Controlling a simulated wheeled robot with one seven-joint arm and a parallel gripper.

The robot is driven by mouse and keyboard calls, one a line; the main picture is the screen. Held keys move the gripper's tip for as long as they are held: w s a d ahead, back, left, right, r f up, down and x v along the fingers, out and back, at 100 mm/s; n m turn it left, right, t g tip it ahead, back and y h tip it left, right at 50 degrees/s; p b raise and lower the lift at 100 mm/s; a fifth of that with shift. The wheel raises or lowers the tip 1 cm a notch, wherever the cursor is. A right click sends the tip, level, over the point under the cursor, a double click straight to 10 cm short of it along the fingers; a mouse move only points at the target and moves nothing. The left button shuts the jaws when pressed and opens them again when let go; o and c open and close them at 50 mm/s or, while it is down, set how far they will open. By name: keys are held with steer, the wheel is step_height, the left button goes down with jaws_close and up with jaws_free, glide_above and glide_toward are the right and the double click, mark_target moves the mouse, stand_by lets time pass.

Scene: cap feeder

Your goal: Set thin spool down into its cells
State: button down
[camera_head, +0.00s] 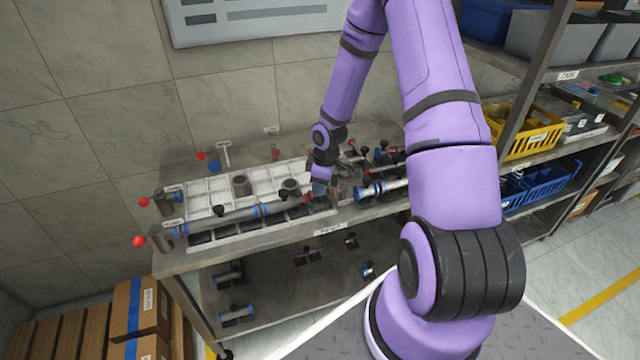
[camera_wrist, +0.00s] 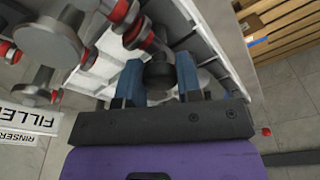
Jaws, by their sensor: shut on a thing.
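The white tray with cells (camera_head: 200,190) lies on the bench, and its white wall also shows in the wrist view (camera_wrist: 208,45). My gripper (camera_head: 319,190) is over the tray's right end. In the wrist view its blue fingers (camera_wrist: 160,82) are closed on the sides of a dark grey spool (camera_wrist: 158,72). The spool's lower end is hidden, so I cannot tell whether it touches the cell floor. One grey spool (camera_head: 240,185) stands upright in a tray cell, and another dark piece (camera_head: 290,187) is farther right, nearer my gripper.
A long grey tube with blue rings (camera_head: 225,217) runs along the tray's front. Several black, red and grey fittings crowd the bench right of the tray; some show close by in the wrist view (camera_wrist: 50,45). A yellow crate (camera_head: 530,135) is on the right shelf.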

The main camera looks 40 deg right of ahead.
steer(key=shift+f, duration=0.45)
steer(key=c, duration=0.7)
jaws_free()
steer(key=r, duration=0.7)
steer(key=s+d+r, duration=0.1)
steer(key=r, duration=0.2)
steer(key=shift+r, duration=0.35)
